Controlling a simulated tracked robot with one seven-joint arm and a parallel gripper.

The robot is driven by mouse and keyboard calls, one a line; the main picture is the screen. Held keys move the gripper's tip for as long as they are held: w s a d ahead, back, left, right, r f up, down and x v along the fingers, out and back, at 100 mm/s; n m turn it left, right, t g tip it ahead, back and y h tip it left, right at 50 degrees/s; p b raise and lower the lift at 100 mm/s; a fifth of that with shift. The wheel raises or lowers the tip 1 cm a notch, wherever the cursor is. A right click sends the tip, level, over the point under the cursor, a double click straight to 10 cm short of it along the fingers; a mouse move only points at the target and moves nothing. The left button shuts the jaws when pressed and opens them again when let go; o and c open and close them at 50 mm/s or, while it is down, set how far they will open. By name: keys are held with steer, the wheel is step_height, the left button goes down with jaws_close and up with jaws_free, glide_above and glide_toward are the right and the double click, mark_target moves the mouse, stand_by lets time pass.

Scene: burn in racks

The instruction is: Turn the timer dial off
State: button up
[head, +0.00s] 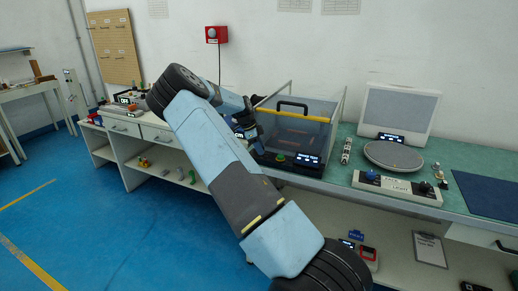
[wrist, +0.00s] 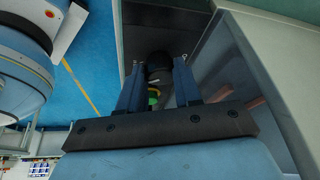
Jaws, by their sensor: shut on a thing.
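The burn-in rack (head: 296,128) is a clear-walled box with a yellow top edge and a black handle. Its dark front panel (head: 262,156) carries a green button (head: 280,158) and a lit display (head: 308,159) too small to read. My gripper (wrist: 158,78) is at the left end of this panel. In the wrist view its two blue fingers are shut on a black round knob (wrist: 157,60), which looks like the timer dial. The dial's pointer mark cannot be seen. In the head view my arm hides the dial. A green and yellow part (wrist: 153,96) shows between the fingers.
Right of the rack on the green bench stand a round grey plate (head: 394,155), a control box with a blue knob (head: 398,187) and a pale panel (head: 398,112). A red wall box (head: 216,34) hangs behind. Blue floor lies open in front.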

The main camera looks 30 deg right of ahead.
steer(key=shift+n+t, duration=0.3)
steer(key=shift+n, duration=0.4)
steer(key=n+t, duration=0.1)
steer(key=n, duration=0.4)
steer(key=shift+s+t, duration=0.2)
steer(key=shift+t, duration=0.2)
steer(key=n+t, duration=0.1)
steer(key=n, duration=0.2)
steer(key=n+t, duration=0.1)
steer(key=n, duration=0.2)
steer(key=shift+s+d+r+n, duration=0.1)
steer(key=shift+s+d+n, duration=0.05)
steer(key=shift+n, duration=0.15)
steer(key=n+t+y, duration=0.1)
steer(key=n, duration=0.2)
steer(key=n+t+y, duration=0.1)
steer(key=n, duration=0.2)
steer(key=shift+s+d+n+y, duration=0.1)
steer(key=shift+d+n+y, duration=0.1)
steer(key=shift+n+y, duration=1.1)
steer(key=shift+n, duration=1.9)
steer(key=o, duration=1)
steer(key=shift+o, duration=0.2)
